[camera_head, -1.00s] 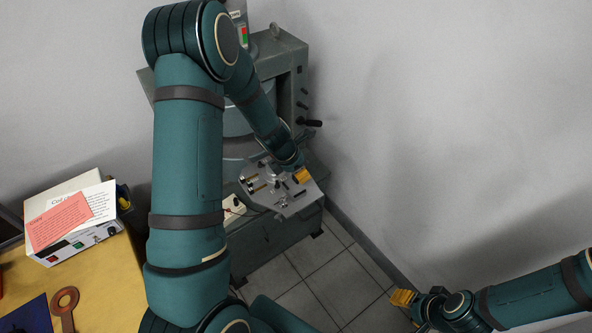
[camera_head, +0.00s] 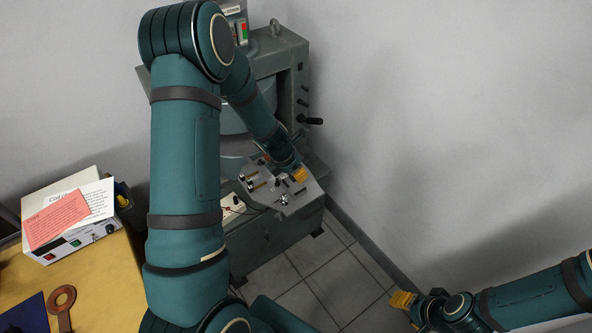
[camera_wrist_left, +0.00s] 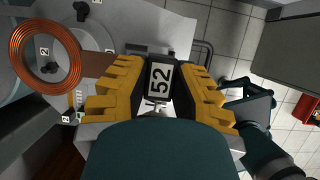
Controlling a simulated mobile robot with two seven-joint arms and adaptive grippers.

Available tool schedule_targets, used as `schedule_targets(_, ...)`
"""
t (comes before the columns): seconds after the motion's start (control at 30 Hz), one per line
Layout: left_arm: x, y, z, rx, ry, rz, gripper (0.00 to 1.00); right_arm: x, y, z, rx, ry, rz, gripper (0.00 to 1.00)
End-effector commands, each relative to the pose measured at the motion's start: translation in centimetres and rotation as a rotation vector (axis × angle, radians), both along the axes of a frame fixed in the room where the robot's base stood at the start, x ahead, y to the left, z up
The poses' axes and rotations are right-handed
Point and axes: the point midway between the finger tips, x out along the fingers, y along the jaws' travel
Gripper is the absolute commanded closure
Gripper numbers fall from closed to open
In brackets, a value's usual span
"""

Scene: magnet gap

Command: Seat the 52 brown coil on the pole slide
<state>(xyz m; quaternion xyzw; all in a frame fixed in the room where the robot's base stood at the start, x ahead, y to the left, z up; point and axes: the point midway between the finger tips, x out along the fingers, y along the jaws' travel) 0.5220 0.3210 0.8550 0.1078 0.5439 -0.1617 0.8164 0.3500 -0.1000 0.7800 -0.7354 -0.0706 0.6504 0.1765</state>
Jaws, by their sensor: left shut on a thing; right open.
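The 52 brown coil is a copper-coloured wound ring (camera_wrist_left: 70,58) on a flat brown strip, with a black block (camera_wrist_left: 160,82) marked 52 at the strip's end. My left gripper (camera_wrist_left: 163,68) is shut on that block. The ring shows at the left of the left wrist view, over a light grey plate on the magnet; I cannot tell whether it touches or is seated. In the head view my left gripper (camera_head: 299,174) is over the grey platform (camera_head: 291,209) at the magnet's front, and the coil is hidden there. My right gripper (camera_head: 403,299) is open and empty over the floor.
The grey-green magnet frame (camera_head: 285,62) stands against the wall. A yellow table (camera_head: 103,293) at left bears a white instrument box (camera_head: 72,246) with papers, another brown coil (camera_head: 62,298) and a blue mat (camera_head: 27,316). Tiled floor at lower centre is clear.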

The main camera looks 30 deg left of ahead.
Motion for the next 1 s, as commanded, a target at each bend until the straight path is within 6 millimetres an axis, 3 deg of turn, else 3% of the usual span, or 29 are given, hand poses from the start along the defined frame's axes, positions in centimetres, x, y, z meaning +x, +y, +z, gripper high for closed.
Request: schedule_targets(1.0,0.0,0.0,-5.1,0.0,-0.001,-0.001,1.0,-0.3,0.1,-4.5,0.001,0.006,0.01,0.53)
